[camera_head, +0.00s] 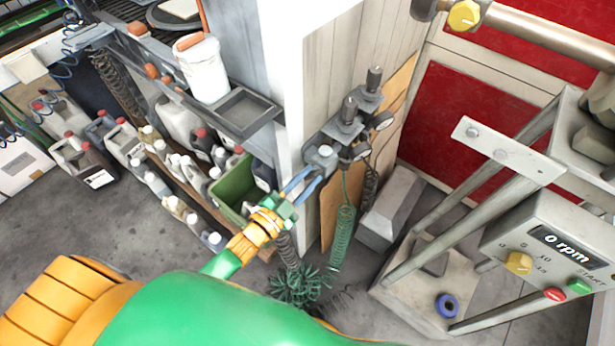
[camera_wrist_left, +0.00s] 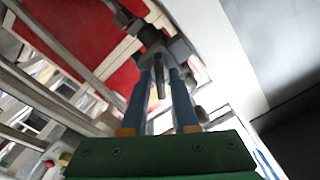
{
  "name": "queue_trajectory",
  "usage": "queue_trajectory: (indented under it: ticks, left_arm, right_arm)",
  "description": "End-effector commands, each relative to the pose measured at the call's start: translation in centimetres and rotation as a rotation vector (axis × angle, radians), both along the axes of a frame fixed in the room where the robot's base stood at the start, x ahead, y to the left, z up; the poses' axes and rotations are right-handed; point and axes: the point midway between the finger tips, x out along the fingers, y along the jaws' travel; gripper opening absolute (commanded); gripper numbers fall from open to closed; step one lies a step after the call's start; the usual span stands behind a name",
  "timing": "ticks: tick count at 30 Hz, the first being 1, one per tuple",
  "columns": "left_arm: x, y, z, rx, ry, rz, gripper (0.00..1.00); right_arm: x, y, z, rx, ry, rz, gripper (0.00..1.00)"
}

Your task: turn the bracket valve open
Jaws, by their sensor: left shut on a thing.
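The bracket valve (camera_head: 322,155) is a small grey fitting at the near end of a bracket on the wall corner, in the middle of the head view. My left gripper (camera_head: 317,175) reaches up to it with two blue fingers. In the left wrist view the fingers stand on either side of the grey valve (camera_wrist_left: 168,48), and a short dark stem (camera_wrist_left: 159,85) points down between them. The gripper (camera_wrist_left: 161,73) is shut on the valve at its tips. The exact contact is small and partly hidden. My right gripper is in neither view.
Regulators with gauges (camera_head: 349,112) and a green coiled hose (camera_head: 342,240) are beside the valve. A shelf of bottles and a green crate (camera_head: 232,190) is at the left.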

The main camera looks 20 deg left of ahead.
Motion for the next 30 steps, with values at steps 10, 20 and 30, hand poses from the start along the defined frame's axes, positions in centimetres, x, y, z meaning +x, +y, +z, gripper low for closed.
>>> queue_trajectory:
  ticks: [10, 20, 30]
  left_arm:
    - [0.02, 0.02, 0.07, -0.291, 0.105, -0.001, 0.00]
    - [0.01, 0.01, 0.01, -0.495, 0.180, -0.001, 0.00]
    - [0.01, 0.02, -0.02, -0.586, 0.214, 0.000, 0.00]
  right_arm:
    - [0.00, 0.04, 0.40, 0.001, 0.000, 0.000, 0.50]
    - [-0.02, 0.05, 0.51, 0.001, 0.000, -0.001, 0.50]
    - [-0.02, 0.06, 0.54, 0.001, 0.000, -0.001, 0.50]
